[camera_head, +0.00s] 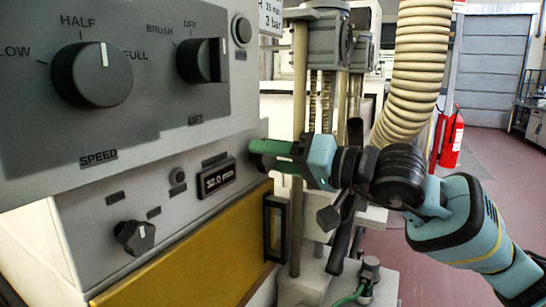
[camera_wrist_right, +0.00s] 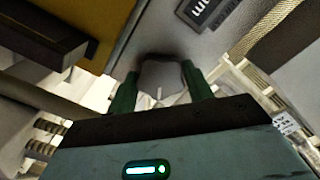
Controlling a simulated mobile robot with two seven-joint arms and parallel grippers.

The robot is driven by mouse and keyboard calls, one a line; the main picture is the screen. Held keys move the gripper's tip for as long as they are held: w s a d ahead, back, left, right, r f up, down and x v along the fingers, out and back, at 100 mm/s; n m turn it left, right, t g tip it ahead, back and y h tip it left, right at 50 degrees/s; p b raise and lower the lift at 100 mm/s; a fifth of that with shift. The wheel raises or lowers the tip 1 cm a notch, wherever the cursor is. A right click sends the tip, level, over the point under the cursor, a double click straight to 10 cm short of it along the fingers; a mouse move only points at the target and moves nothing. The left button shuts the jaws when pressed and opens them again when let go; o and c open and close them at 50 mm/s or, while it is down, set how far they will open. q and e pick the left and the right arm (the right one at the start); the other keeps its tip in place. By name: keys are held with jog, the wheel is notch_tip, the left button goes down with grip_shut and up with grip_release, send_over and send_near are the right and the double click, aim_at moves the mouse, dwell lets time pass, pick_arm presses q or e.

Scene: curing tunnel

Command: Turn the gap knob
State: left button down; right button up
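A small dark knob (camera_head: 134,236) with a pale pointer sits low on the grey panel, down and left of a display reading 32.0 mm (camera_head: 217,180). The labels near this knob are too small to read, so I cannot confirm it is the gap knob. My right gripper (camera_head: 262,156) is at the panel's right edge, right of the display and well away from that knob. In the right wrist view its green fingers (camera_wrist_right: 161,88) stand apart, with a grey faceted shape showing between them; I cannot tell whether they touch it. My left gripper is out of view.
Above are a large SPEED knob (camera_head: 92,74) and a LIFT knob (camera_head: 203,60). A yellow panel (camera_head: 198,272) with a dark handle (camera_head: 275,228) lies below. A ribbed hose (camera_head: 415,70) hangs behind my right arm. Open floor lies at right, beyond a red extinguisher (camera_head: 451,139).

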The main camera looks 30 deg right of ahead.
jog(key=c, duration=0.3)
jog(key=shift+c, duration=0.2)
